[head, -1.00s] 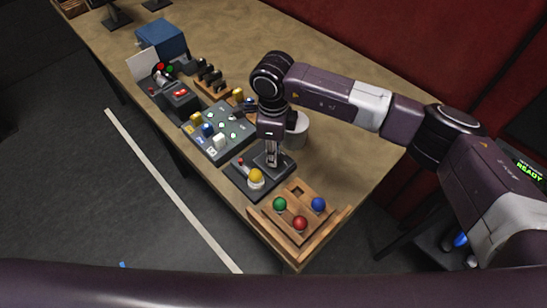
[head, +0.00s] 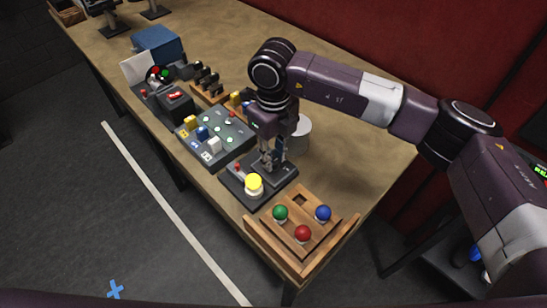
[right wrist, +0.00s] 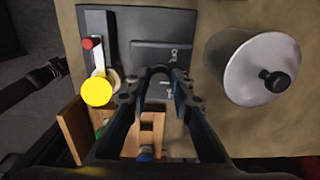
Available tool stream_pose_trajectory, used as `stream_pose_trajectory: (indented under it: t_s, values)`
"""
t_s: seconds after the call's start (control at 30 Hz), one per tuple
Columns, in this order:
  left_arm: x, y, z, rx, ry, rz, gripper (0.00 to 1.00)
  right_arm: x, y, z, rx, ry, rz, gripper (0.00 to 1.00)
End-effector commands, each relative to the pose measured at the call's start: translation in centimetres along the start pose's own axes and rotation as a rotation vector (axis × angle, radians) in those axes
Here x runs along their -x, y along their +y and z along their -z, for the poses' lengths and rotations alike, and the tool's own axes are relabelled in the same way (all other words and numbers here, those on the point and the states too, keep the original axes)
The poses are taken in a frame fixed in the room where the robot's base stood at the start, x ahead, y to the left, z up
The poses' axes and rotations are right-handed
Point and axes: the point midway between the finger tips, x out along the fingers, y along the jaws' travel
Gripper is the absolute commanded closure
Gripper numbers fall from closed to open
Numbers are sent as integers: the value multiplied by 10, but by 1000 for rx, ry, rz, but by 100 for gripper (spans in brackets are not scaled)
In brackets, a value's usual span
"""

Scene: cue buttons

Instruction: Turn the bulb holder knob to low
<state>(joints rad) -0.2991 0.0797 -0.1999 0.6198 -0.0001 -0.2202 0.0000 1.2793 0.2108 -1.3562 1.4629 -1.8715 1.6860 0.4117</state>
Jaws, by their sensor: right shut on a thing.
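The bulb holder (head: 238,186) is a dark base on the table, with a round yellow bulb (head: 254,184) at its front that glows bright. The bulb also shows in the right wrist view (right wrist: 97,92), left of the fingers. My right gripper (head: 267,166) points down over the holder's back part, behind the bulb. It is shut on the knob, which its fingers hide. In the right wrist view the fingertips (right wrist: 160,72) are close together over the dark panel (right wrist: 150,24). White lettering shows beside them, and the knob's setting cannot be read. My left gripper is not in view.
A wooden tray (head: 262,240) with green (head: 281,212), red (head: 303,233) and blue (head: 323,213) balls stands in front. A grey cylinder (right wrist: 245,62) with a black knob is close to the gripper's right. A button panel (head: 216,132) lies left. The table's right side is bare.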

Motion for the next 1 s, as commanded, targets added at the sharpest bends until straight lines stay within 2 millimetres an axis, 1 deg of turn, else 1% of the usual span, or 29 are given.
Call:
stream_pose_trajectory:
  t_s: [0.43, 0.47, 0.6, 0.87, 0.93, 1.0]
  values:
    - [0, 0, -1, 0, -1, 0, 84, 2, 0, -2, -8, -6, 1, 100]
    - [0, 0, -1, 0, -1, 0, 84, 2, -1, -2, -8, -6, 1, 76]
    - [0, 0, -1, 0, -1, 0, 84, 2, 0, -1, -7, -4, 1, 61]
    - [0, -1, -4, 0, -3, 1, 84, 1, 0, -1, -7, -2, 1, 61]
    - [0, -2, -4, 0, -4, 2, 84, 5, 0, -1, -7, -3, 1, 61]
    - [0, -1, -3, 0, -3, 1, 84, 12, -1, -1, -6, -4, 2, 61]
